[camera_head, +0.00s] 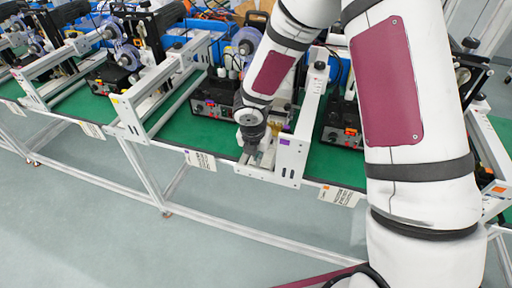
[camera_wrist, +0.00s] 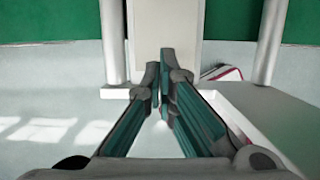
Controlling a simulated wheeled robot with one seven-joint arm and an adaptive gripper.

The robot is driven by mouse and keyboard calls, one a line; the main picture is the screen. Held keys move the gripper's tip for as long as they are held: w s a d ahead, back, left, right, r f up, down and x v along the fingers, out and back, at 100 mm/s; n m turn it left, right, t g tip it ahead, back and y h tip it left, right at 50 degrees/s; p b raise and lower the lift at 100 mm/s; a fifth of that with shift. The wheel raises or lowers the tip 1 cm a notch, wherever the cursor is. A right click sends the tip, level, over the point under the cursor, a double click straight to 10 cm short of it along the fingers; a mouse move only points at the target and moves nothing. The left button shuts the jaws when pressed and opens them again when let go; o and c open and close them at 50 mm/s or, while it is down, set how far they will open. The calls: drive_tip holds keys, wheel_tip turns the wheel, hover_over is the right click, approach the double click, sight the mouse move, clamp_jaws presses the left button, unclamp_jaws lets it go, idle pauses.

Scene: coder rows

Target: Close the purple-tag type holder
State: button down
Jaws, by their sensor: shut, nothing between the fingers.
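The purple tag (camera_head: 285,142) is on the white end plate of a type holder (camera_head: 290,158) at the front edge of the bench in the head view. My gripper (camera_head: 250,150) is low at this holder, just left of the tagged plate. In the wrist view my gripper (camera_wrist: 167,75) is shut with its fingertips close together and nothing between them. A pale upright block (camera_wrist: 165,28) with a metal rod on each side stands just ahead of the fingertips. Whether they touch it cannot be told. My wrist hides part of the holder in the head view.
A black device (camera_head: 212,100) with knobs sits behind my gripper. The floor (camera_head: 90,225) in front of the bench is clear.

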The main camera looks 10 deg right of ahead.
drive_tip(key=shift+w+d+r+p, duration=0.15)
drive_tip(key=shift+w+d, duration=0.15)
drive_tip(key=shift+w, duration=0.25)
drive_tip(key=shift+w+d+p, duration=0.15)
drive_tip(key=shift+w+d, duration=0.2)
drive_tip(key=shift+w, duration=0.25)
drive_tip(key=shift+w+d+r+p, duration=0.15)
drive_tip(key=shift+w+d, duration=0.15)
drive_tip(key=shift+w, duration=0.25)
drive_tip(key=shift+f, duration=0.1)
drive_tip(key=shift+w, duration=0.1)
drive_tip(key=w+d, duration=0.1)
drive_tip(key=w+d+b, duration=0.1)
drive_tip(key=w, duration=0.1)
drive_tip(key=shift+w, duration=0.2)
